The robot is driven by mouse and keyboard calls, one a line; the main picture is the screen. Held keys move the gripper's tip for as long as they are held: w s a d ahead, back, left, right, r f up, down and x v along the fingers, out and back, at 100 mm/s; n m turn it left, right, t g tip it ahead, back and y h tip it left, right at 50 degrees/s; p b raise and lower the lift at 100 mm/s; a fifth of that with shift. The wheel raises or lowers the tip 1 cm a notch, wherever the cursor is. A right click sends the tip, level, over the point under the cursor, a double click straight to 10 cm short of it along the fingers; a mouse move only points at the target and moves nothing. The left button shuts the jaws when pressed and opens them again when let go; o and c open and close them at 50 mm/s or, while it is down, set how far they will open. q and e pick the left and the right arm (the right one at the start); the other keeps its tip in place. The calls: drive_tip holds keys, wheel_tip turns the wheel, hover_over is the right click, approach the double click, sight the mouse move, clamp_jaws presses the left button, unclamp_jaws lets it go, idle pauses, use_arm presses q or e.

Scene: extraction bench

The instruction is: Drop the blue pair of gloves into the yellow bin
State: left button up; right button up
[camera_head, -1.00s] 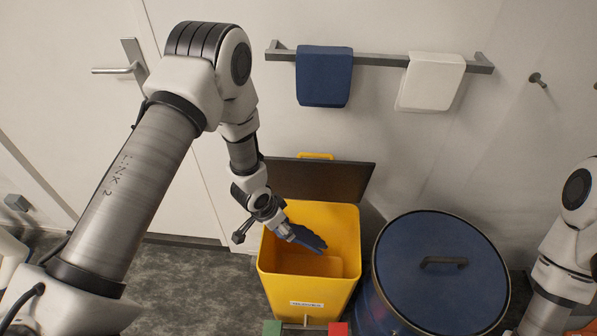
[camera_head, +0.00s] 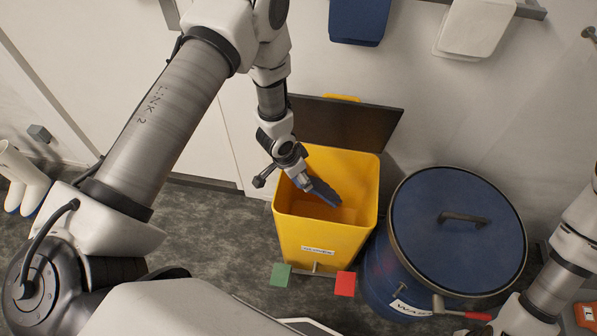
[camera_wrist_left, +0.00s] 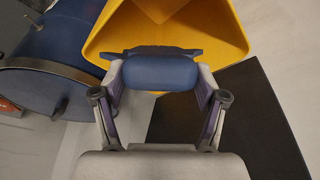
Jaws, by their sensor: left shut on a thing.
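The blue pair of gloves (camera_head: 323,192) hangs from my left gripper (camera_head: 305,181), over the open mouth of the yellow bin (camera_head: 322,235). In the left wrist view the fingers of my left gripper (camera_wrist_left: 161,88) are shut on the blue gloves (camera_wrist_left: 161,71), with the yellow bin (camera_wrist_left: 225,40) beyond them. The bin's dark lid (camera_head: 345,122) stands open at the back. The gripper reaches in from the bin's left side. My right arm shows at the right edge, but its gripper is out of view.
A blue drum (camera_head: 455,225) with a lid handle stands right of the bin. White boots (camera_head: 22,180) stand far left.

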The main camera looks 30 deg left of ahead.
use_arm(q)
wheel_tip(320, 180, down, 8)
drive_tip(key=b, duration=0.4)
drive_tip(key=shift+w+b, duration=0.2)
drive_tip(key=shift+b, duration=0.15)
drive_tip(key=o, duration=1.2)
